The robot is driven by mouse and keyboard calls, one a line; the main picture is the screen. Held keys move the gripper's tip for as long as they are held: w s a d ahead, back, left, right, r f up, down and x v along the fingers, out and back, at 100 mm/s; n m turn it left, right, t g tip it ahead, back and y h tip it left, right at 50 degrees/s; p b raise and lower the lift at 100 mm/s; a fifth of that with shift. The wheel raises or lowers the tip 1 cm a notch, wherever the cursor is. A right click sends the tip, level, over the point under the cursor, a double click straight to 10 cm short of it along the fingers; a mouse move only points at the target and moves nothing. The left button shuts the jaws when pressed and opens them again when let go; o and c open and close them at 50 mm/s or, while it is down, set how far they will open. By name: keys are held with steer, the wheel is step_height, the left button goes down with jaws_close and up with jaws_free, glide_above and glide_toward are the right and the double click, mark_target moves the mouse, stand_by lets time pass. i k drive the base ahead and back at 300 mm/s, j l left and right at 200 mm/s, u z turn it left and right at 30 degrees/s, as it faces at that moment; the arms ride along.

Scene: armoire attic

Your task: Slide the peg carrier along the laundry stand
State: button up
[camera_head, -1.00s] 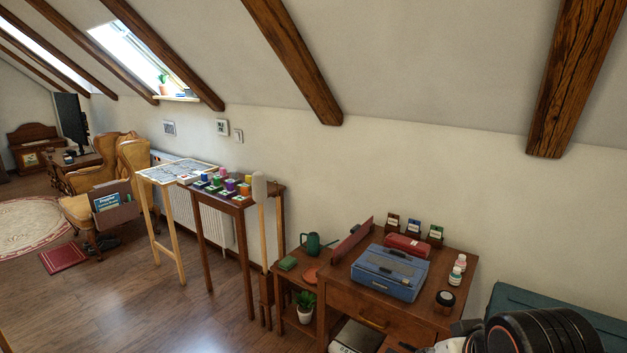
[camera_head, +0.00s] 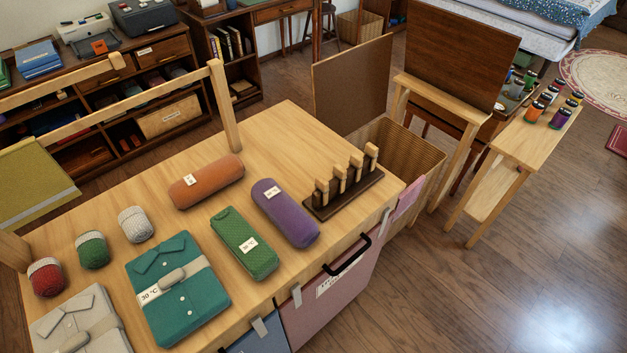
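The peg carrier (camera_head: 352,199), a dark brown base with several upright pale wooden pegs, stands on the right end of the laundry stand, near its corner. The laundry stand (camera_head: 288,128) is a pale wooden table with a rail along its back left side. Left of the carrier on the top lie a purple roll (camera_head: 284,212), a green roll (camera_head: 244,243) and an orange roll (camera_head: 206,181). The wood behind the carrier is bare. My gripper is out of view, so its state and distance from the carrier are hidden.
A folded teal shirt (camera_head: 178,290) and several small rolled bundles lie further left. A pink bin front (camera_head: 325,300) with a black handle hangs below the stand's front edge. A woven basket (camera_head: 400,152) stands beyond the right end. Floor (camera_head: 470,300) at right is open.

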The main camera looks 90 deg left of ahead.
mark_target(337, 201)
steer(key=u, duration=2.9)
steer(key=i+j+z, duration=0.25)
steer(key=i, duration=0.25)
